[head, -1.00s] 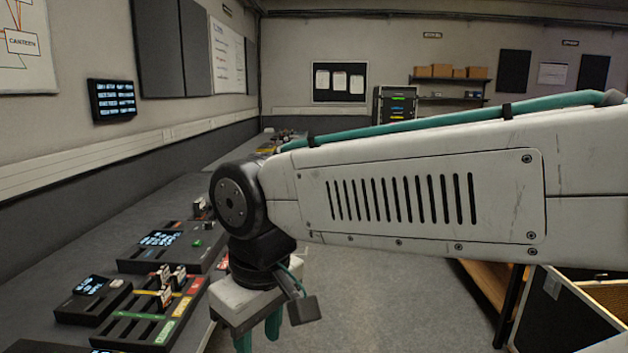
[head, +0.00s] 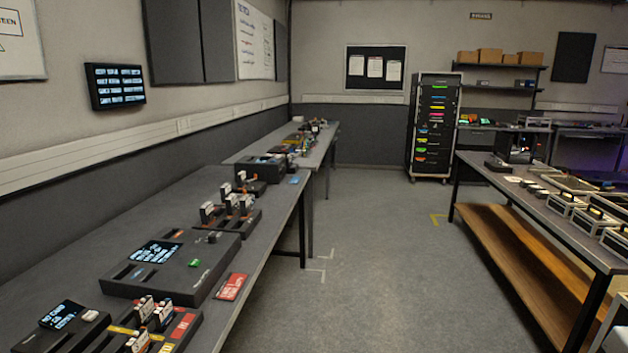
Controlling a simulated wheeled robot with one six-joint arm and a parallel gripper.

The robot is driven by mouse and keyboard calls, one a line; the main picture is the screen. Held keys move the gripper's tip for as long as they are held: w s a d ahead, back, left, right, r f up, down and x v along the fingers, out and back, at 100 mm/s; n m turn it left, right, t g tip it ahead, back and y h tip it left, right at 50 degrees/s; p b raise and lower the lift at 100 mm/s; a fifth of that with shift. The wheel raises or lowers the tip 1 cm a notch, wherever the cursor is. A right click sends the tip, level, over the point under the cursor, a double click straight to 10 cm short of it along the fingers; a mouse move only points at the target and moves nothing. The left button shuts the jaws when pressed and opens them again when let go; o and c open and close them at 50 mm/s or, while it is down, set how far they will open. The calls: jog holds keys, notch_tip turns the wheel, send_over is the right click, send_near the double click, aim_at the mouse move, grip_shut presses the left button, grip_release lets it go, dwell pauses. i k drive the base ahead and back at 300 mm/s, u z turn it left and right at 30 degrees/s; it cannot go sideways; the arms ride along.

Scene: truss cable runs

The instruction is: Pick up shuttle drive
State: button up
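My gripper and arm are not in view now. Several small upright drives with white tops stand in slots on the left bench. A near group (head: 146,306) is in a dark tray at the bottom left, partly cut off by the frame edge. Another group (head: 232,202) stands in a dock farther along, and one more drive (head: 241,178) stands behind it. I cannot tell which of them is the shuttle drive, as their labels are too small to read.
On the left bench (head: 262,215) are a dark console (head: 172,262) with a lit screen, a small screen unit (head: 62,314) and a red card (head: 231,287) near the front edge. The floor aisle (head: 375,260) is clear. A right bench (head: 540,205) holds several cases (head: 563,203); a rack (head: 435,125) stands at the back.

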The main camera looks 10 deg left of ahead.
aim_at(241, 177)
jog(key=z, duration=0.1)
jog(key=k, duration=1)
jog(key=u, duration=0.95)
jog(key=i, duration=1)
jog(key=z, duration=0.35)
jog(key=k, duration=0.95)
jog(key=z, duration=0.9)
jog(key=i, duration=3.95)
jog(key=u, duration=0.1)
